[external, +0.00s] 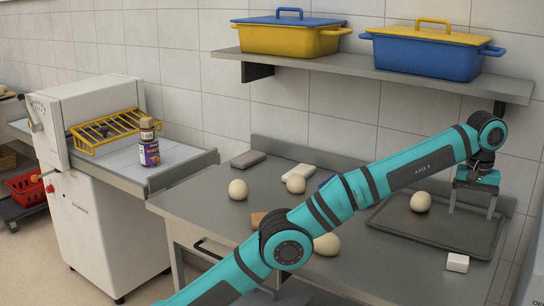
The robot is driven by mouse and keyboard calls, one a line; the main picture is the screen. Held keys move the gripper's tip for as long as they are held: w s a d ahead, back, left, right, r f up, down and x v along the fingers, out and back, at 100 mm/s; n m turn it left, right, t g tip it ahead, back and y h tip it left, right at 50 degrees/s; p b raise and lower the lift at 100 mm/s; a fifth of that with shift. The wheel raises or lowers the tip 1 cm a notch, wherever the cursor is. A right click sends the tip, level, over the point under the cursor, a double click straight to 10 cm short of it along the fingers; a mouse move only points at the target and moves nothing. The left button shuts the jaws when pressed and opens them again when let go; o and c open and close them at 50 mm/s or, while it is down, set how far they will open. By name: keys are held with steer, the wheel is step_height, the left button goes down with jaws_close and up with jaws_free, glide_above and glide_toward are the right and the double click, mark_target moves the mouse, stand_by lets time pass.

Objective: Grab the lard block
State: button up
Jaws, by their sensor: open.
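A dough ball (421,202) sits on the dark tray (390,222) left of my gripper. More dough balls (238,189), a grey block (248,160) and a brown block (258,219) lie on the left. A shelf (350,67) with yellow and blue pans overhangs the back.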

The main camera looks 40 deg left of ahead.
mark_target(459, 259)
step_height(459, 259, down, 17)
steer(key=shift+r, duration=0.1)
stand_by(0.8)
steer(key=c, duration=1.1)
